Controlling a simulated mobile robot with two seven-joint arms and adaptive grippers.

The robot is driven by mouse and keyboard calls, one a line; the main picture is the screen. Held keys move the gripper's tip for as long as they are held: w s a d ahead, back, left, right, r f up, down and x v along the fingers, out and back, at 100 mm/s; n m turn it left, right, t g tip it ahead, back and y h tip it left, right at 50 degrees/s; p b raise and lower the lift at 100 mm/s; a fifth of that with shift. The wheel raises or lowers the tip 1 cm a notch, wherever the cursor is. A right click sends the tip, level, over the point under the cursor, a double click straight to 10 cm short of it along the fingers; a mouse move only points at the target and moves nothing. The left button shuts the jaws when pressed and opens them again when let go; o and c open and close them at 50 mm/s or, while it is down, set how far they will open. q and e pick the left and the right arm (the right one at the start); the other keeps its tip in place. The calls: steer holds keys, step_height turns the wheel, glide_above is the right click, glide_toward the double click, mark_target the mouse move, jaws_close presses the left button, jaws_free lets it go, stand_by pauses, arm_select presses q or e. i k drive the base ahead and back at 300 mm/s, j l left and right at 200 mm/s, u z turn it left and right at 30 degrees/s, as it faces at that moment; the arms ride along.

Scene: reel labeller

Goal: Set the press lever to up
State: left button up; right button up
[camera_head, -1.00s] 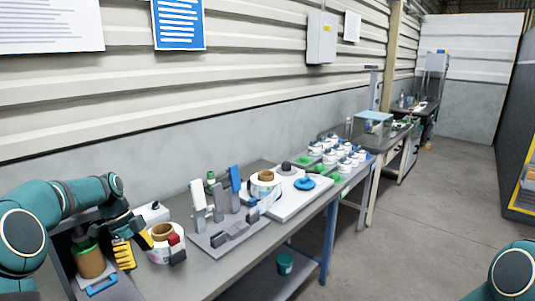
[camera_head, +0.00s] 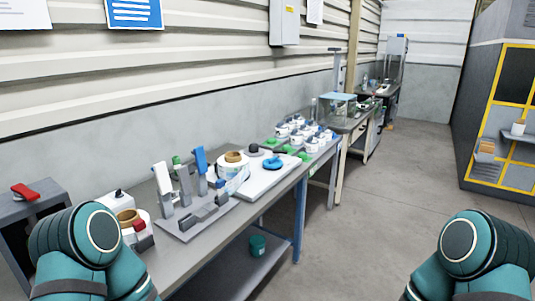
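I cannot tell for certain which part is the press lever. A grey fixture plate (camera_head: 190,226) on the bench carries upright levers: a white-handled one (camera_head: 162,178), a grey one (camera_head: 185,186) and a blue-handled one (camera_head: 200,161); all stand roughly upright. A dark box-shaped machine (camera_head: 38,194) at the far left has a red handle (camera_head: 25,191) lying low on its top. My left arm covers part of this machine. Only links of my left and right arms show, at the bottom corners; both grippers are out of view.
A label reel (camera_head: 127,217) stands beside my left arm. Another reel (camera_head: 233,158) and a white board (camera_head: 262,182) with a blue knob (camera_head: 272,163) are further along the bench. Several white pots (camera_head: 298,134) stand beyond. The floor (camera_head: 360,230) to the right is clear.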

mark_target(21, 192)
steer(key=u, duration=1.65)
